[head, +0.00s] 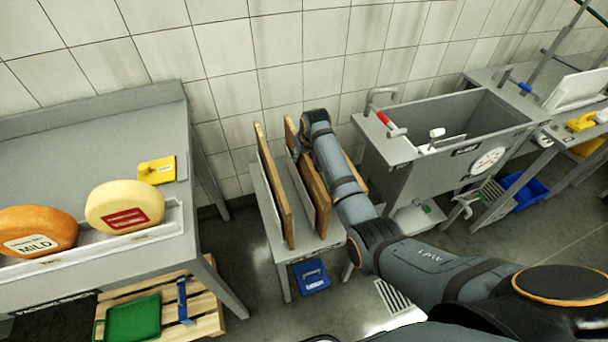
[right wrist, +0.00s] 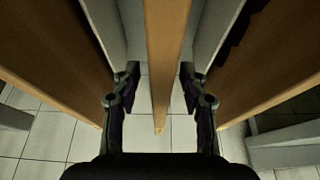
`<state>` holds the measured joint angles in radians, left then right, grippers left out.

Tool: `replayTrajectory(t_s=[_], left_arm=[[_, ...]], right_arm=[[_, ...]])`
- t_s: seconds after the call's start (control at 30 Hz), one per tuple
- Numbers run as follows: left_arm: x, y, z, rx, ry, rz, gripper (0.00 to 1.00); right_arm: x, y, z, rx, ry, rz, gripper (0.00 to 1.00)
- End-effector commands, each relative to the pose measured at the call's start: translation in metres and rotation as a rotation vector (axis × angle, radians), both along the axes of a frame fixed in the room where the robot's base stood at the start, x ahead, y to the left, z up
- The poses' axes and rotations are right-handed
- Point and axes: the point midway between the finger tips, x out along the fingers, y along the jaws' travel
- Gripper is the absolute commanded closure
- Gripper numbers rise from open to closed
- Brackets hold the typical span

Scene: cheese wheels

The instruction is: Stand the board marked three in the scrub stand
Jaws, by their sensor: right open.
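Several brown wooden boards stand on edge in a grey stand (head: 312,247) by the tiled wall in the head view. The left board (head: 274,190) is clear to see, and the middle board (head: 322,212) is partly behind my right arm. A further board shows only in part behind the arm. No number is readable on any. My right gripper (right wrist: 158,88) is open, with one finger on each side of the middle board (right wrist: 166,45) and gaps between. In the head view its fingers are hidden. My left gripper is not in view.
A grey table with cheese wheels (head: 125,205) and a yellow block (head: 157,170) stands at left. A sink (head: 470,125) with a red-handled tap is close on the right. A blue box (head: 311,277) lies under the stand. A pallet with a green tray (head: 133,319) is low left.

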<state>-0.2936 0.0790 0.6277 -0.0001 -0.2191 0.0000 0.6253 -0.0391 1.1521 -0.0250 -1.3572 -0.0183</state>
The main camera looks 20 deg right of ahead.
Motion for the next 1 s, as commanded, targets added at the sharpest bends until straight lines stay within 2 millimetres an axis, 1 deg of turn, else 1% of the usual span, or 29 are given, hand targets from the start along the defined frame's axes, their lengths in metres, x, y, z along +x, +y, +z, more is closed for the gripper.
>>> replayTrajectory(t_s=[0.03,0.1,0.2,0.43,0.7,0.77,1.0], left_arm=[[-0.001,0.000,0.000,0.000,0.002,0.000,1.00],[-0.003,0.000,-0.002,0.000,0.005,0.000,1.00],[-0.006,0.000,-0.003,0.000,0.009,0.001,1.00],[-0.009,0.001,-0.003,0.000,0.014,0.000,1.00],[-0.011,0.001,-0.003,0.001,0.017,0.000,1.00],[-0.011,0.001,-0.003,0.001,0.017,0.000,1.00],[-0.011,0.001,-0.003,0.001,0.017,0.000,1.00]], right_arm=[[0.005,0.002,-0.005,0.000,0.001,0.001,0.57],[0.008,0.001,-0.016,0.000,0.003,0.000,0.57],[0.012,0.001,-0.023,0.000,0.000,0.000,0.57],[0.012,0.001,-0.024,0.000,0.000,0.000,0.57],[0.012,0.001,-0.024,0.000,0.000,0.000,0.93],[0.012,0.001,-0.024,0.000,0.000,0.000,1.00],[0.012,0.001,-0.024,0.000,0.000,0.000,1.00]])
